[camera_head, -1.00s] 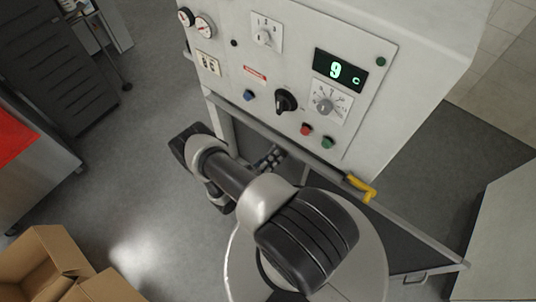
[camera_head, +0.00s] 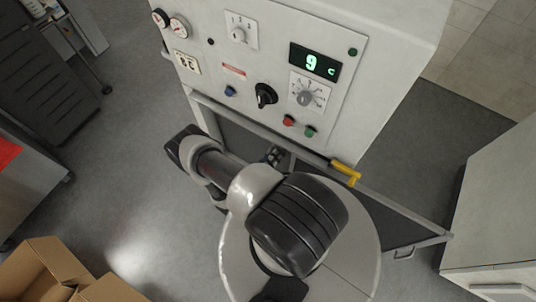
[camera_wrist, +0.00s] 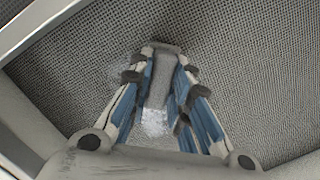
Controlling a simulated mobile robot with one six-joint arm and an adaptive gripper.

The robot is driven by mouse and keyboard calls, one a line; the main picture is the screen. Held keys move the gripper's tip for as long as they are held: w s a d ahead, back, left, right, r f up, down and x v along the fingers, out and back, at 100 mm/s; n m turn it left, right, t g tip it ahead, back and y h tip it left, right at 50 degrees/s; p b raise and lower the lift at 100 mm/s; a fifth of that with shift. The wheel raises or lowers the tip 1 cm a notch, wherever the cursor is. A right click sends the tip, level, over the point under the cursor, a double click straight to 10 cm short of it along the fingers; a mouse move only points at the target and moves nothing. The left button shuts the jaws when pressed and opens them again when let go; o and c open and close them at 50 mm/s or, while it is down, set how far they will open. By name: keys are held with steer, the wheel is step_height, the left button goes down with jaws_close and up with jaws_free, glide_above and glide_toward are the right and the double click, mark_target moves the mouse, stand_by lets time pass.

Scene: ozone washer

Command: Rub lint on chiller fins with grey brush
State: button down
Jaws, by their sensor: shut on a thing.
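My gripper (camera_wrist: 165,62) is shut on the grey brush (camera_wrist: 160,85), a grey block between the two blue-and-cream fingers in the wrist view. The brush's far end is at the chiller fins (camera_wrist: 235,60), a fine dark grey mesh-like surface; I cannot tell whether it touches. A pale fuzzy patch, likely lint (camera_wrist: 121,78), lies on the fins left of the fingertips. A whitish speckled patch (camera_wrist: 155,122) shows between the fingers, and I cannot tell what it is. In the head view my arm hides the brush and most of the gripper.
The white chiller cabinet (camera_head: 400,40) has a panel with knobs and a green display (camera_head: 315,62) reading 9. A yellow handle (camera_head: 346,172) sits on its lower frame. An open cardboard box (camera_head: 45,268) is at lower left. A pale cabinet (camera_head: 495,215) stands right.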

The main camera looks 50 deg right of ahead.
steer(key=shift+s+d+r+p, duration=0.1)
steer(key=shift+s+r+p, duration=0.25)
steer(key=shift+s+p, duration=0.25)
steer(key=shift+s+r+p, duration=0.3)
steer(key=shift+s+p, duration=0.2)
steer(key=shift+s, duration=0.1)
steer(key=shift+w+a+b, duration=0.65)
steer(key=shift+w+b, duration=2.8)
steer(key=shift+w, duration=4.15)
steer(key=shift+s+d+r+p, duration=0.25)
steer(key=shift+s+p, duration=0.95)
steer(key=shift+s, duration=1.25)
steer(key=shift+s+d+r+p, duration=0.15)
steer(key=shift+s+p, duration=1)
steer(key=shift+s, duration=1.25)
steer(key=shift+s+d+r+p, duration=0.25)
steer(key=shift+s+p, duration=0.95)
steer(key=shift+s, duration=1.25)
steer(key=shift+w+r+p, duration=0.65)
steer(key=shift+r, duration=0.05)
steer(key=w+b, duration=0.2)
steer(key=w, duration=0.4)
steer(key=shift+w+a+b, duration=0.25)
steer(key=shift+a+b, duration=0.05)
steer(key=shift+a, duration=0.1)
